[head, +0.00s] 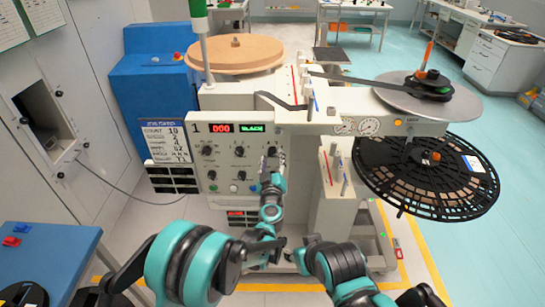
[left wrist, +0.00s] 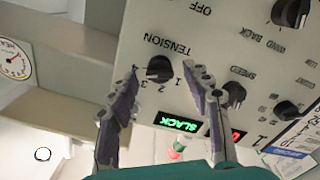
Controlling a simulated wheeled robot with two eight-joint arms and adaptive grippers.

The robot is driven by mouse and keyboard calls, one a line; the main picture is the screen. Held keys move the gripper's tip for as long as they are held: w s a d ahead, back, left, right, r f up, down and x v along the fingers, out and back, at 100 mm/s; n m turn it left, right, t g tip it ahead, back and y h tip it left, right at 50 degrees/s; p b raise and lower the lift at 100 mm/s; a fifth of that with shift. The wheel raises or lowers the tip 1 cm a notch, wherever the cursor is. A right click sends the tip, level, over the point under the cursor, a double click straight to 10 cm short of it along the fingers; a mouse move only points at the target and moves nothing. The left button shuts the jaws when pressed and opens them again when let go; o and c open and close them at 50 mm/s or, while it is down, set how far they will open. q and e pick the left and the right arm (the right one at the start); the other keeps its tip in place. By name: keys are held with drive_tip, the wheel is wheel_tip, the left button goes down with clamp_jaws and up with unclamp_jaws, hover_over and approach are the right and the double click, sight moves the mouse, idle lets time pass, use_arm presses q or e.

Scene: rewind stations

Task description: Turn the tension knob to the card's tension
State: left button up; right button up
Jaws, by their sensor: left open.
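The tension knob (left wrist: 159,68) is a black knob on the light panel, with a TENSION label and the numbers 1, 2 and 3 beside it. The panel appears upside down in the left wrist view. My left gripper (left wrist: 165,72) is open, its fingers on either side of the knob; contact is not clear. In the head view my left gripper (head: 272,163) covers that part of the panel. The job card (head: 167,141) hangs left of the panel; COUNT 10 and SPEED 2 seem readable, its tension line is too small. The green display (head: 251,128) reads SLACK.
The speed knob (left wrist: 235,94) and another black knob (left wrist: 288,109) sit beside the gripper. A black slotted reel (head: 430,178) juts out right of the machine. A wooden disc (head: 235,54) and a grey platter (head: 428,97) lie on top. A blue table (head: 50,240) stands at left.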

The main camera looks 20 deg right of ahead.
use_arm(q)
drive_tip(key=v, duration=0.5)
drive_tip(key=shift+s, duration=0.3)
drive_tip(key=s+a+r+m+g+h, duration=0.3)
drive_tip(key=s+a+r+m, duration=0.25)
drive_tip(key=a+r, duration=0.6)
drive_tip(key=s+a+f+n+g+y, duration=0.1)
drive_tip(key=s+a+f+g+y, duration=0.2)
drive_tip(key=s+a, duration=0.9)
drive_tip(key=s+a+f+n+g+y, duration=0.1)
drive_tip(key=s+a+f+g+y, duration=0.3)
drive_tip(key=s+a+f, duration=0.5)
drive_tip(key=s+a+y, duration=0.1)
drive_tip(key=s+a, duration=0.2)
drive_tip(key=a, duration=0.1)
drive_tip(key=shift+n, duration=0.25)
use_arm(e)
drive_tip(key=shift+o, duration=0.4)
